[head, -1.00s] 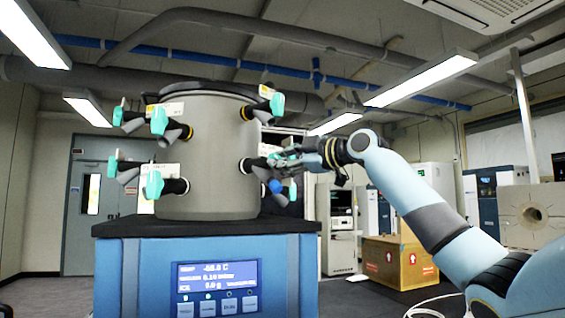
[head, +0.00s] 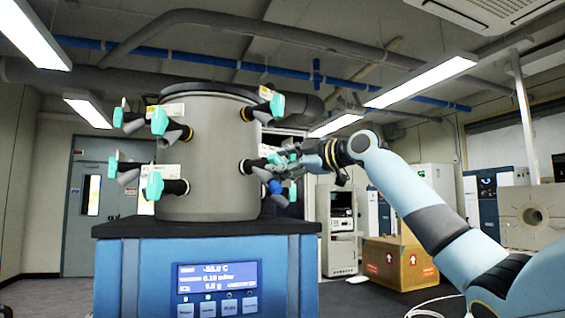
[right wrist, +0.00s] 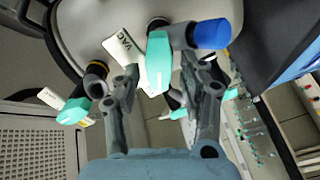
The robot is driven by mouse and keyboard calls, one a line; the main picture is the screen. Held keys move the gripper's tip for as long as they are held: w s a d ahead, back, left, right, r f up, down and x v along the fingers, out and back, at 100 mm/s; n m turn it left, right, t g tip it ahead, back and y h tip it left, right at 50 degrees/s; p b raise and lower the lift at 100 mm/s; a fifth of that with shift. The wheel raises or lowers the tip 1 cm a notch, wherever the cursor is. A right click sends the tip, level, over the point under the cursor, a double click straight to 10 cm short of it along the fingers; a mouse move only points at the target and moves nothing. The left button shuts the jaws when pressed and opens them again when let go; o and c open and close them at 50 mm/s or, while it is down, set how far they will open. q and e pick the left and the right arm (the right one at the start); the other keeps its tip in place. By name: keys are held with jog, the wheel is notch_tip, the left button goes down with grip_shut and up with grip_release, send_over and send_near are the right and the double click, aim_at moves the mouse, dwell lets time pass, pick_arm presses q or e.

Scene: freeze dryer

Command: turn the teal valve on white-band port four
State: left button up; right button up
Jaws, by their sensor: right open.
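The grey drum (head: 208,160) of the freeze dryer carries several dark ports with teal valves around its side. My right gripper (head: 284,165) is open at the drum's right side, by the lower right port (head: 250,166). In the right wrist view, the gripper's fingers (right wrist: 160,72) stand on either side of a teal valve (right wrist: 158,55). Whether they touch it I cannot tell. This valve's port band is hidden. Another teal valve (right wrist: 74,110) hangs on a yellow-banded port to the left. A lower left port (head: 176,187) shows a pale band. My left gripper is out of view.
A blue cap (right wrist: 212,34) sits just right of the valve in the right wrist view, close to the right finger. A white "VAC" tag (right wrist: 124,44) lies on its left. The blue cabinet (head: 140,275) with a display stands below; a cardboard box (head: 400,264) is behind.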

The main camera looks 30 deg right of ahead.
jog(key=shift+s, duration=0.1)
jog(key=v, duration=0.7)
jog(key=shift+s+d, duration=0.1)
jog(key=shift+s, duration=0.05)
dwell(0.3)
